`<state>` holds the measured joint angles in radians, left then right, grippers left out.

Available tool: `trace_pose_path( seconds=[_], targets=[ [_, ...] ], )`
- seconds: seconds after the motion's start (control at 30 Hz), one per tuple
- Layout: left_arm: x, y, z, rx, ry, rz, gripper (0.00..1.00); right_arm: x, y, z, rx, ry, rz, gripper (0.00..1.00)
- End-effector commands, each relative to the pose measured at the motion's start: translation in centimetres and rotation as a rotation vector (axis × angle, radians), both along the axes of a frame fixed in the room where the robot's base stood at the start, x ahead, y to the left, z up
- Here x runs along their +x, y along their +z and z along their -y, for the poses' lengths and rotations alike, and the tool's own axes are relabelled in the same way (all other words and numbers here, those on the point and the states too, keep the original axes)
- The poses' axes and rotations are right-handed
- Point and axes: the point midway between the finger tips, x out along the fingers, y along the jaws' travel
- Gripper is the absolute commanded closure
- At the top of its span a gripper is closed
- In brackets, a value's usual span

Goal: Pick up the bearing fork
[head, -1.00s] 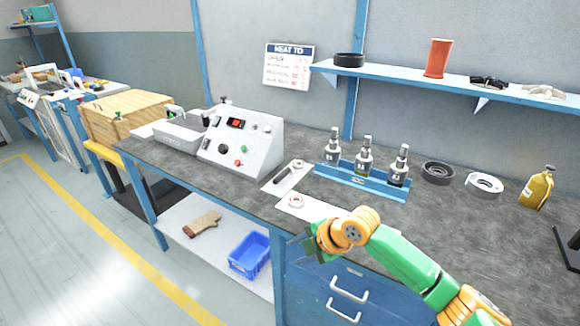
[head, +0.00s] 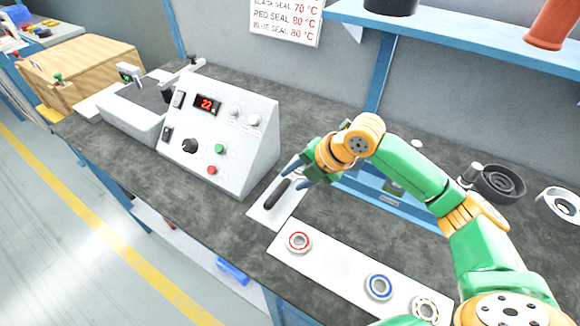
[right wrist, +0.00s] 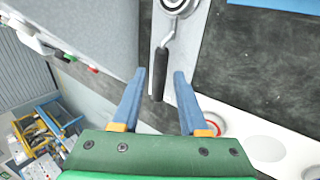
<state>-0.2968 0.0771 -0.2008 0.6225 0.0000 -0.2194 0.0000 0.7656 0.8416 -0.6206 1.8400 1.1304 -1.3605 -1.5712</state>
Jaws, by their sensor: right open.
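The bearing fork has a black handle (head: 274,195) and lies on a white pad (head: 259,212) on the bench, right of the grey control box. In the right wrist view, its black handle (right wrist: 159,82) points toward me and its metal end shows at the top edge. My right gripper (head: 290,178) is open at the fork, its arm reaching in from the right. In the right wrist view the two blue fingers of the gripper (right wrist: 159,75) lie on either side of the handle. I cannot tell how far above it they are. My left gripper is not in view.
The control box (head: 219,140) stands close on the left. A white strip (head: 334,264) with red, blue and pale rings lies in front. Black and white rings stand at the right.

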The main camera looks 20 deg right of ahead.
Motion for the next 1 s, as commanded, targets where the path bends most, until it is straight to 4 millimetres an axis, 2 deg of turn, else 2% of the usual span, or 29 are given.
trace_pose_path(
  seconds=[0.3, 0.53, 0.7, 1.0],
  targets=[
    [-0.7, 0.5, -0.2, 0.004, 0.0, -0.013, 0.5, 2.3, -4.5, -2.0, 0.0, -0.002, -0.001, 0.57],
    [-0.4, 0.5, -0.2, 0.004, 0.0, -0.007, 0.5, 2.4, -4.7, -2.1, -0.001, -0.001, 0.001, 0.57],
    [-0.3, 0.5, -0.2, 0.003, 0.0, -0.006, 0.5, 2.4, -4.7, -2.0, -0.001, -0.001, 0.001, 1.0],
    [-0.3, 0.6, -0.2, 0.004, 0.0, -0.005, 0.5, 2.5, -4.6, -2.0, 0.0, -0.001, 0.003, 1.0]
  ],
)
